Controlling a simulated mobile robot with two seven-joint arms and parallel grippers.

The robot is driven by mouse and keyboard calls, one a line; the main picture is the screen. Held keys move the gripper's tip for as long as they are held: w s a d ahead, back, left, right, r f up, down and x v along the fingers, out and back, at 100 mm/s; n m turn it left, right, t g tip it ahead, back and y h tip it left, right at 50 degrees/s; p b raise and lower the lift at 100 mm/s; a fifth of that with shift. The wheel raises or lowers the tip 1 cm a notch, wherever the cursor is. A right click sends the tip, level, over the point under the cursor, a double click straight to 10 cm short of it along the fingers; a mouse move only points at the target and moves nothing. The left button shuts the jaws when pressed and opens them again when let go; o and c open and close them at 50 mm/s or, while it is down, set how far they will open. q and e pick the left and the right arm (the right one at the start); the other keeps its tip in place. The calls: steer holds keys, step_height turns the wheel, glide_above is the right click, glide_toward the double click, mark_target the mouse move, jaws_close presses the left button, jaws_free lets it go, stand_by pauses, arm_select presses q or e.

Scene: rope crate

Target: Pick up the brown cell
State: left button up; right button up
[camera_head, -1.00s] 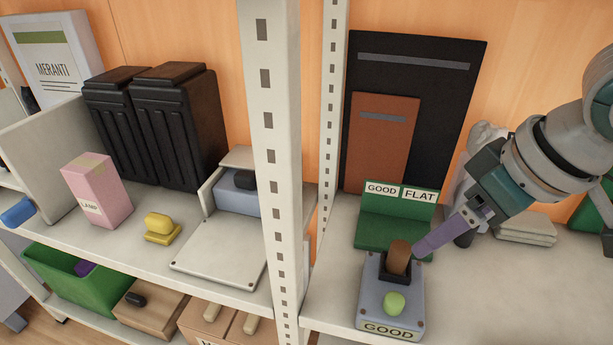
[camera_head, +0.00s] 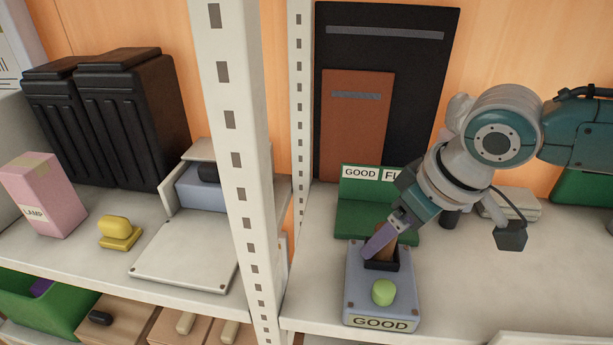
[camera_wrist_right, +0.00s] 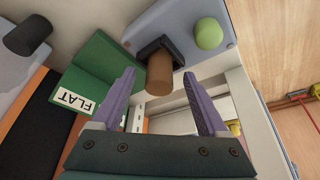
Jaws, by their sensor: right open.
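The brown cell (camera_wrist_right: 160,75) stands in a dark socket on the grey tester box marked GOOD (camera_head: 381,305). In the head view the cell (camera_head: 388,238) is partly hidden by my right gripper. My right gripper (camera_head: 372,252) comes in from the right, with its purple fingers close to the cell. In the right wrist view the same gripper (camera_wrist_right: 160,92) is open, with one finger on each side of the cell's near end and visible gaps to both. My left gripper is in neither current view.
A green holder (camera_head: 365,218) with GOOD and FLAT labels stands just behind the tester. A light green button (camera_head: 383,292) is on the tester's front. A grey shelf post (camera_head: 232,120) rises to the left. Bare shelf (camera_head: 490,290) lies to the right.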

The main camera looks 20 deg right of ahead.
jaws_close()
stand_by(0.6)
